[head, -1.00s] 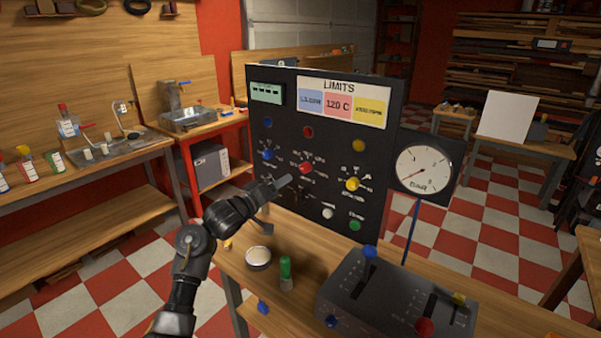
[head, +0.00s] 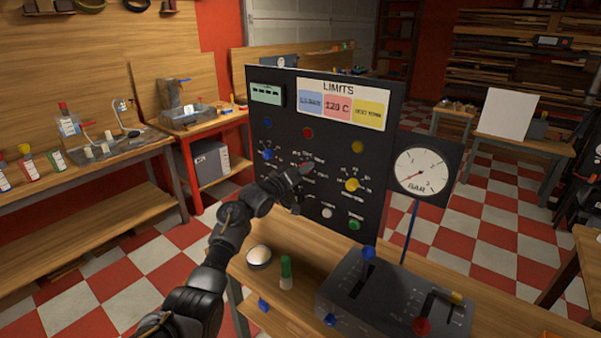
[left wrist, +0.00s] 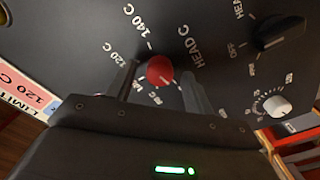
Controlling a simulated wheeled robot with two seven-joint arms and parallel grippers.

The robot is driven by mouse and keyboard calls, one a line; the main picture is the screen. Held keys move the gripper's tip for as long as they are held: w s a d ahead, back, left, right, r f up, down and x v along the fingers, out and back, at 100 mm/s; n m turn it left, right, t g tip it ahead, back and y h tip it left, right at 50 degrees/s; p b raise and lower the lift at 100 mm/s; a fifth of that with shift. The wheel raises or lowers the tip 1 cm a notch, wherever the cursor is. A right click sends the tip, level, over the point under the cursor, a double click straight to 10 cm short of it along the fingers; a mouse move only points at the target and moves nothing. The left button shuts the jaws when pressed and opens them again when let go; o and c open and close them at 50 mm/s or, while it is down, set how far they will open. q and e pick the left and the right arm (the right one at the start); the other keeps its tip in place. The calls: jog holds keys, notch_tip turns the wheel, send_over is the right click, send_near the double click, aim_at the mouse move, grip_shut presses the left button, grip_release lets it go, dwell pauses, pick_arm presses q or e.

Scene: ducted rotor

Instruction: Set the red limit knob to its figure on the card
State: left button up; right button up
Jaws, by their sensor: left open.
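The black panel (head: 325,230) carries the LIMITS card (head: 343,103), whose red field reads 120 C. My left gripper (head: 302,172) is at the panel and covers the red knob in the head view. In the left wrist view the red knob (left wrist: 160,70) sits between the two open fingers of the left gripper (left wrist: 159,74), with a gap on each side. The marks 120 C and 140 C and the word HEAD C show around it. Which mark the knob points to cannot be told. My right gripper is not in view.
A blue knob (head: 267,154) and a yellow knob (head: 352,185) flank the spot on the panel. A BAR gauge (head: 421,171) stands at the right. Below are a lever box (head: 390,300), a green-capped item (head: 286,272) and a round tin (head: 259,256) on the bench.

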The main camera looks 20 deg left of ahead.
pick_arm(q)
jog(key=c, duration=1)
